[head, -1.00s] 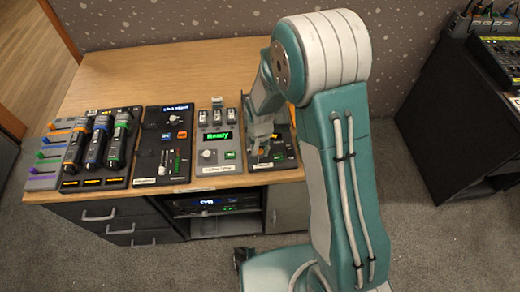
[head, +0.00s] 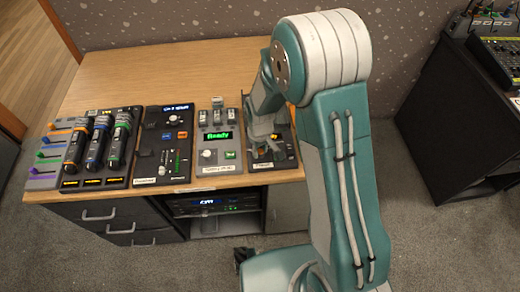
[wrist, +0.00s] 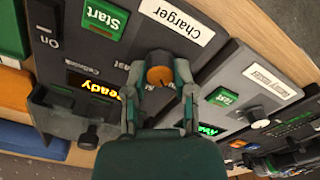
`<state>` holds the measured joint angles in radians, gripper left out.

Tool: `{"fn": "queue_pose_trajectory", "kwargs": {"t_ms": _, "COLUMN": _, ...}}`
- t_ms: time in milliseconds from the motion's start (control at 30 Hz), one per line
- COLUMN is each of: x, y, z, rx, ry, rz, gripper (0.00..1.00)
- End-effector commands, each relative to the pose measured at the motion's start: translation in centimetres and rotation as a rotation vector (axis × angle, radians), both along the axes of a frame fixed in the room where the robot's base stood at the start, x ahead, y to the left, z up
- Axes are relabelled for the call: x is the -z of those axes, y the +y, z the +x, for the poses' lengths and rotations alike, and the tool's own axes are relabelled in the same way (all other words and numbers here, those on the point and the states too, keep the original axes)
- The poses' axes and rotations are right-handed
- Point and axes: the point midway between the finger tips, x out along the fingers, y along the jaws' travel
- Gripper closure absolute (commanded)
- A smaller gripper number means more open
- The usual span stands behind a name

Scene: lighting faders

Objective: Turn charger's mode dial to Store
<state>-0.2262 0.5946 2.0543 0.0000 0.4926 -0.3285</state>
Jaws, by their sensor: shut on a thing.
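The charger is a dark grey panel with a white "Charger" label (wrist: 178,20), a green Start button (wrist: 104,18) and an amber "Ready" display (wrist: 93,84). Its mode dial (wrist: 160,76) shows a round orange-brown top in the wrist view. My gripper (wrist: 159,82) is shut on this dial, one finger on each side. Which mode the dial points to is hidden by the fingers. In the head view, my gripper (head: 262,150) is down on the charger panel (head: 288,155) at the table's right front, and the dial is hidden there.
A grey panel with a green "Ready" display (head: 217,135) stands close left of the charger. Left of it are a fader panel (head: 145,172) and a rack of several handheld devices (head: 97,145). The table's back (head: 170,75) is clear.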

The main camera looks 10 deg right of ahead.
Motion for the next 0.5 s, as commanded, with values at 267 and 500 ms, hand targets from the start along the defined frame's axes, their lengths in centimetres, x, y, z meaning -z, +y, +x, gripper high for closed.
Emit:
{"fn": "queue_pose_trajectory", "kwargs": {"t_ms": 267, "x": 0.09, "y": 0.03, "z": -0.01, "rx": -0.163, "ry": 0.0, "rz": 0.0, "gripper": 1.0}}
{"fn": "queue_pose_trajectory", "kwargs": {"t_ms": 500, "x": 0.1, "y": 0.02, "z": 0.0, "rx": -0.231, "ry": 0.0, "rz": 0.0, "gripper": 1.0}}
